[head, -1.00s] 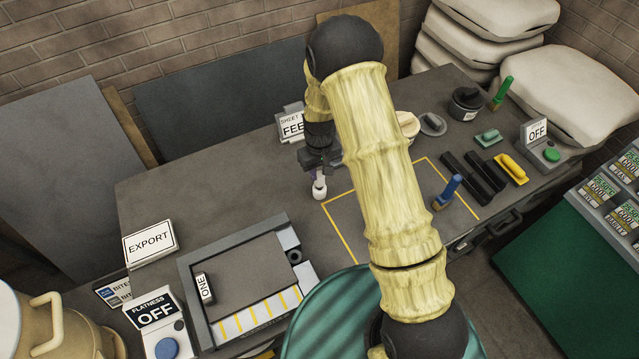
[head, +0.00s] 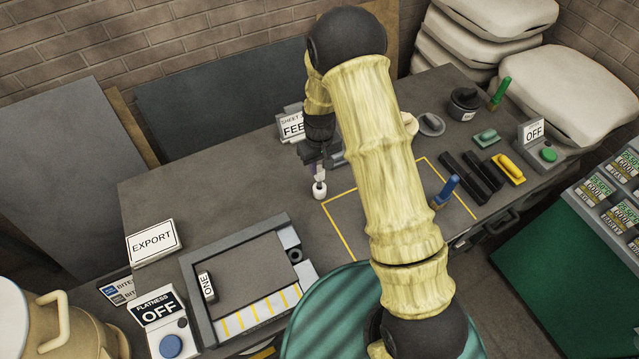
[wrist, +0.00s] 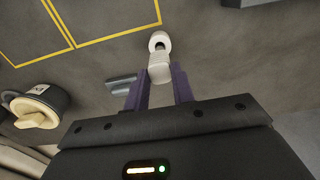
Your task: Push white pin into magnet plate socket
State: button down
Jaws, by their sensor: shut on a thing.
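The white pin (head: 319,189) hangs upright from my gripper (head: 319,170), above the grey bench, left of the yellow outline's far left corner. In the wrist view the pin (wrist: 160,71) sits between the two purple fingers of my gripper (wrist: 159,84), with a wider white end that shows a dark centre. My gripper is shut on it. A grey frame (head: 202,297) lies at the front left of the bench. A dark round socket (head: 295,254) shows on its right side, apart from the pin. I cannot tell whether this is the magnet plate socket.
The yellow outline (head: 341,231) is partly behind my arm. The EXPORT sign (head: 152,241) and FLATNESS OFF box (head: 160,309) stand left of the frame. The FEED sign (head: 292,126) stands behind my gripper. Bare bench lies between pin and frame.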

jog(key=shift+r+p, duration=0.55)
jog(key=shift+r, duration=0.45)
